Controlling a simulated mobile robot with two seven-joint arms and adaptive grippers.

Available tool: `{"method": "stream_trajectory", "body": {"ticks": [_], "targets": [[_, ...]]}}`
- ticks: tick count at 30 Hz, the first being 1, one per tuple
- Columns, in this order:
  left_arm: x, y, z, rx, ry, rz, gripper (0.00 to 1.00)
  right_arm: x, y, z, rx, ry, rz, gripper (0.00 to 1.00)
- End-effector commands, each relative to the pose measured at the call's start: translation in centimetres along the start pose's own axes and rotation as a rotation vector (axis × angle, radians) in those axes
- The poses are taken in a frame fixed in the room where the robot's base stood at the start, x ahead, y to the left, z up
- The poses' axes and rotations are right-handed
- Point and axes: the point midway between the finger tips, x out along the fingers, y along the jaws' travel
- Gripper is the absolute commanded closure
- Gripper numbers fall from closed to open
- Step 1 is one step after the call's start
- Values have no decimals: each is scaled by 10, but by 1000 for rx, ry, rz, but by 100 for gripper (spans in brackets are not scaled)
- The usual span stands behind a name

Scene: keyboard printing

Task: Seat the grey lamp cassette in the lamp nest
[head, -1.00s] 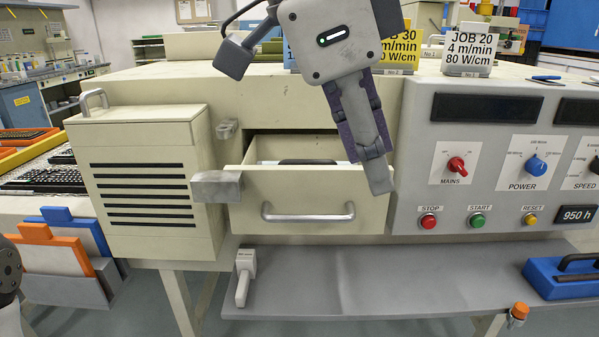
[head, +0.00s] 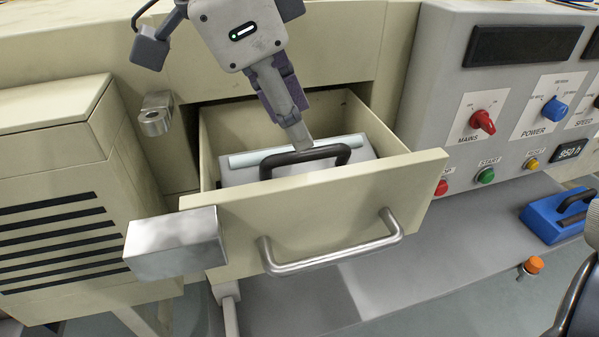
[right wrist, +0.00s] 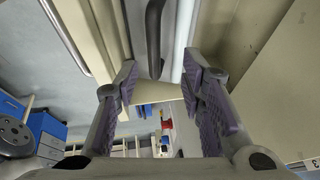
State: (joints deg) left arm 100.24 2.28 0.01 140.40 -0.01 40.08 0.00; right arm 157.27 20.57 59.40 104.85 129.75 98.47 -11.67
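The grey lamp cassette (head: 330,163) lies inside the open cream drawer (head: 330,215). It has a black handle (head: 345,152) on top and a pale tube (head: 250,157) along its back edge. I cannot tell whether it is fully seated, as the drawer front hides its lower part. My right gripper (head: 300,138) points down over the drawer, its fingertips near the black handle. In the right wrist view the right gripper (right wrist: 160,82) is open and empty, with the handle (right wrist: 155,35) showing between and beyond the fingers. My left gripper is not in view.
A silver block (head: 175,245) sticks out at the drawer's left corner, beside a vented cabinet (head: 55,210). A control panel (head: 480,120) stands to the right. A blue cassette (head: 555,218) with a black handle lies on the grey shelf (head: 400,270) below.

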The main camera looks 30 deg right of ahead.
Motion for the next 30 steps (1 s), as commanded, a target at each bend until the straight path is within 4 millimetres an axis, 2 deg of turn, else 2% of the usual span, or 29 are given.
{"method": "stream_trajectory", "body": {"ticks": [8,16,21,30], "targets": [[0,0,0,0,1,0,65,48,8,1,0,1,2,64],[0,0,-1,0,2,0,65,53,8,2,1,0,0,64],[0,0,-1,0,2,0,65,53,8,1,1,0,0,100],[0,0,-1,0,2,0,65,52,7,1,3,0,-2,100]]}}
